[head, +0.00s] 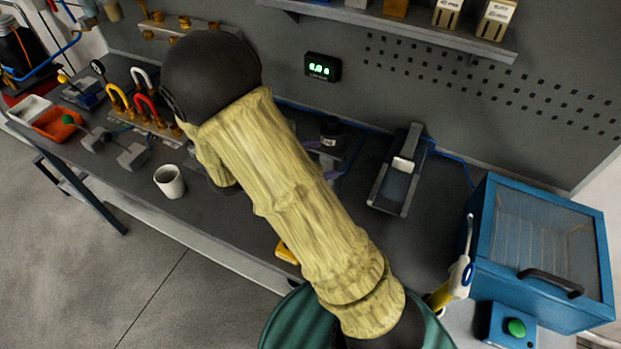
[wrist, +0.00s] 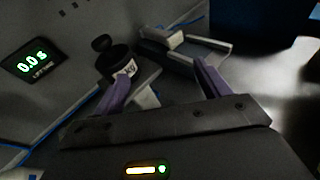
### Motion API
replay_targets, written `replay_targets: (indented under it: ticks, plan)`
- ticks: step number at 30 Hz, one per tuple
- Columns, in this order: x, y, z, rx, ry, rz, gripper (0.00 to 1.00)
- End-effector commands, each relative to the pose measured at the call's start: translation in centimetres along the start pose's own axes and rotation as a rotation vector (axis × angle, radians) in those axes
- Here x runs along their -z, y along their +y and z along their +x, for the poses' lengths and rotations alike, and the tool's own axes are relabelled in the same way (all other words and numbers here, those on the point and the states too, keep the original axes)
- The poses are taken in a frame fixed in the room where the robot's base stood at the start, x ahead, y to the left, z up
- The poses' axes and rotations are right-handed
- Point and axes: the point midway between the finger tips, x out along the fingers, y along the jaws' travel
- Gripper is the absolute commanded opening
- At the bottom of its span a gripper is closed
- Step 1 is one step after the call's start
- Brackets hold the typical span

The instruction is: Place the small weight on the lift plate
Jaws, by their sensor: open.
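A small black weight (wrist: 116,60) with a round knob and a pale label stands just beyond my left fingertip in the wrist view. It seems to be the black item (head: 331,128) at the back of the bench in the head view. My gripper (wrist: 162,70) is open, its two purple fingers wide apart, with the weight toward the left finger rather than centred. I cannot tell whether that finger touches it. A pale piece (wrist: 147,98) shows low between the fingers. In the head view my arm hides most of the gripper. I cannot single out the lift plate with certainty.
A long grey tray (head: 381,198) with a white block lies right of the weight. A lit display (head: 322,67) hangs on the back wall. A blue cabinet (head: 485,240) stands at right. A white cup (head: 169,182) and colourful shackles stand at left.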

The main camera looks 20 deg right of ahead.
Motion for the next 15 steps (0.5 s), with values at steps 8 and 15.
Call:
replay_targets:
  ticks: [8, 15]
  plan:
    - [1.7, -7.4, 1.1, 0.372, 0.42, 0.326, 0.75]
    - [2.8, -10.1, -1.4, 0.647, 0.733, 0.705, 0.75]
